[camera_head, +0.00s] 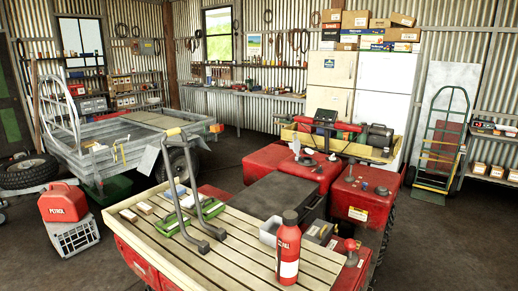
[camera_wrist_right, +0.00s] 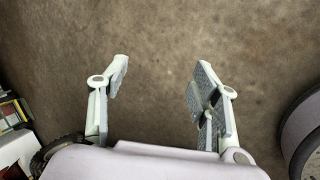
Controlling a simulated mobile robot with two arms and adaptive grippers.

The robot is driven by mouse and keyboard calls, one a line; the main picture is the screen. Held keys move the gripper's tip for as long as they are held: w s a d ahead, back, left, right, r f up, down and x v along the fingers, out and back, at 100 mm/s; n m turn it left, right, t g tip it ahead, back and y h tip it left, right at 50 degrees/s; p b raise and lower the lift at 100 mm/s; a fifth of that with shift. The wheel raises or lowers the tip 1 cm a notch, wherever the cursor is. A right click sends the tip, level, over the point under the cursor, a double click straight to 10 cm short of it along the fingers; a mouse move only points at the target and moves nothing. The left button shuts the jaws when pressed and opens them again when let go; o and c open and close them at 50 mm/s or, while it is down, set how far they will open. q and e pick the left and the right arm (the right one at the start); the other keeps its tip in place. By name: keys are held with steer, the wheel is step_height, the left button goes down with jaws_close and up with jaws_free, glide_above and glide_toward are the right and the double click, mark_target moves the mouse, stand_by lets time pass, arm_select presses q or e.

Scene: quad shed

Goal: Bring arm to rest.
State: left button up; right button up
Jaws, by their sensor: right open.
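My right gripper (camera_wrist_right: 162,82) shows in the right wrist view. Its two pale fingers with grey pads stand wide apart, and nothing is between them. Bare brown floor (camera_wrist_right: 165,35) lies beyond the fingertips. Neither of my arms shows in the head view, and my left gripper is in no view.
In the head view, a slatted rack (camera_head: 232,242) on the red vehicle carries a red bottle (camera_head: 288,250). A trailer (camera_head: 110,145) stands at left, near a red petrol can (camera_head: 63,202) on a crate. In the wrist view, dark wheels flank the gripper.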

steer(key=s+a+f+y, duration=0.1)
steer(key=a+f, duration=0.3)
steer(key=a, duration=0.9)
steer(key=s+a+f+m+y+b, duration=0.1)
steer(key=a+f, duration=0.3)
steer(key=a, duration=0.9)
steer(key=s+a+f+m+y, duration=0.1)
steer(key=a+f+y, duration=0.2)
steer(key=a, duration=1)
steer(key=shift+a+f+g+b, duration=0.3)
steer(key=shift+f+b, duration=0.1)
steer(key=shift+f, duration=0.25)
steer(key=shift+s, duration=0.1)
